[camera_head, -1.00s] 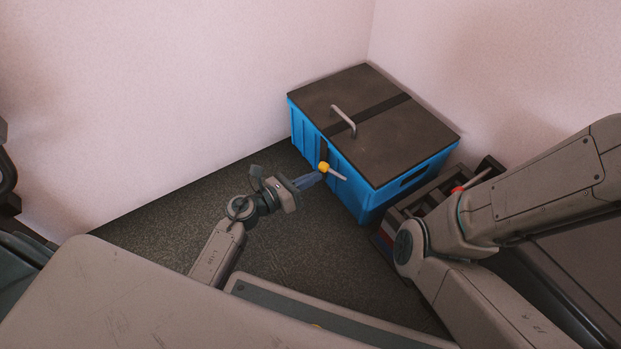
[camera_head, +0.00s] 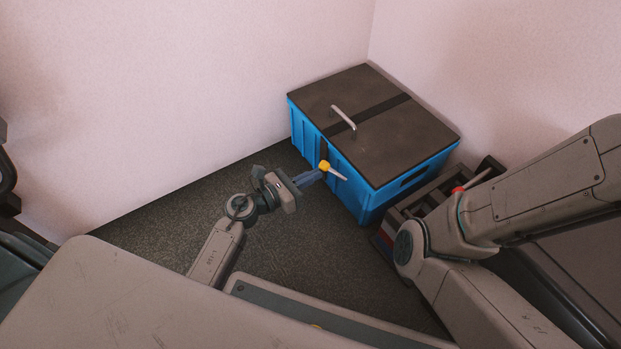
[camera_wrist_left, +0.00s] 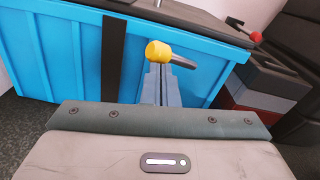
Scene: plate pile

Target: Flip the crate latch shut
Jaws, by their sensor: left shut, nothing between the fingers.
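The blue crate (camera_head: 353,190) stands in the corner with its dark lid (camera_head: 390,142) closed. A dark strap runs over the lid and down the crate's front. The latch, a yellow knob with a grey lever (camera_head: 336,171), is on the front face, its lever pointing right and slightly down in the head view. My left gripper (camera_head: 318,173) is shut and empty, its fingertips at the yellow knob. In the left wrist view the knob (camera_wrist_left: 158,51) shows right at the shut fingertips (camera_wrist_left: 160,72); whether they touch I cannot tell. My right gripper is not in view.
A dark rack (camera_head: 432,200) with a red-knobbed lever (camera_head: 459,189) stands right of the crate, partly behind my right arm. Pink walls close in behind the crate. The dark floor left of the crate is clear.

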